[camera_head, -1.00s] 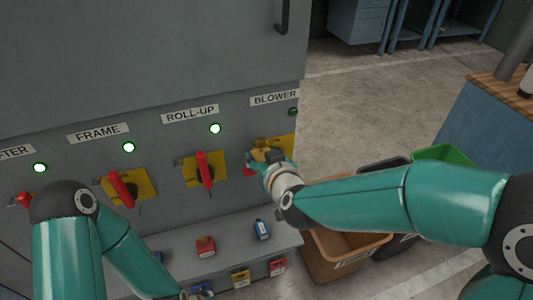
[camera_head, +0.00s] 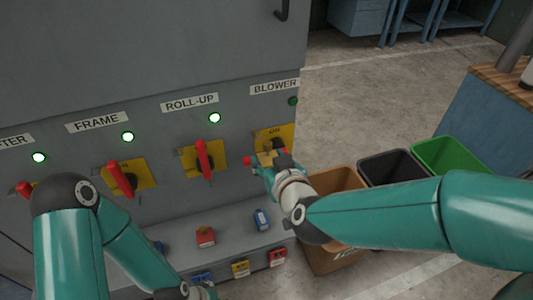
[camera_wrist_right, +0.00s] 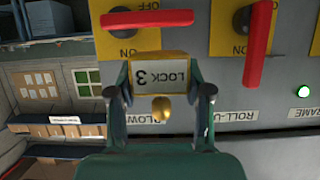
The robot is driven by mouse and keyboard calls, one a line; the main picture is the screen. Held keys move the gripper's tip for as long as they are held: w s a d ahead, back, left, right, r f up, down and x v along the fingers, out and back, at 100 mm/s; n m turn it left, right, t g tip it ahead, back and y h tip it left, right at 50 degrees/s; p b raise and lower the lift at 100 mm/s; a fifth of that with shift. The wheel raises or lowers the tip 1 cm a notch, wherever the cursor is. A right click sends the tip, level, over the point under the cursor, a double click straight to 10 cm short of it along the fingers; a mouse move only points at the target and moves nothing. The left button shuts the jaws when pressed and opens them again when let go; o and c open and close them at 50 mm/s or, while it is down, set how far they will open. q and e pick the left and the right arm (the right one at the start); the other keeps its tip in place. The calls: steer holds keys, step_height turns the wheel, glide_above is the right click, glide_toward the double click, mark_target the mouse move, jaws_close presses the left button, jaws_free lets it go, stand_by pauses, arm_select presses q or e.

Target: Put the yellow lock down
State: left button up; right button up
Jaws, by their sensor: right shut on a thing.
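The yellow lock (camera_wrist_right: 161,72), with an upside-down "LOCK 3" label, sits between the fingers of my right gripper (camera_wrist_right: 160,92) in the right wrist view. In the head view the right gripper (camera_head: 268,161) is shut on it, just in front of the blower switch plate (camera_head: 285,134). The blower's red handle (camera_wrist_right: 147,19) lies crosswise beside the lock; whether they touch is unclear. A grey shelf (camera_head: 228,222) juts out below the switches. My left gripper (camera_head: 200,291) is at the bottom edge, partly cut off, its fingers unclear.
A red lock (camera_head: 205,236) and a blue lock (camera_head: 261,219) stand on the shelf. Coloured tags, including a yellow one (camera_head: 240,268), line its front. The roll-up handle (camera_head: 204,160) is to the left. Brown (camera_head: 323,262), black (camera_head: 393,167) and green (camera_head: 449,155) bins stand right.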

steer(key=shift+s+d, duration=0.1)
steer(key=shift+s, duration=0.15)
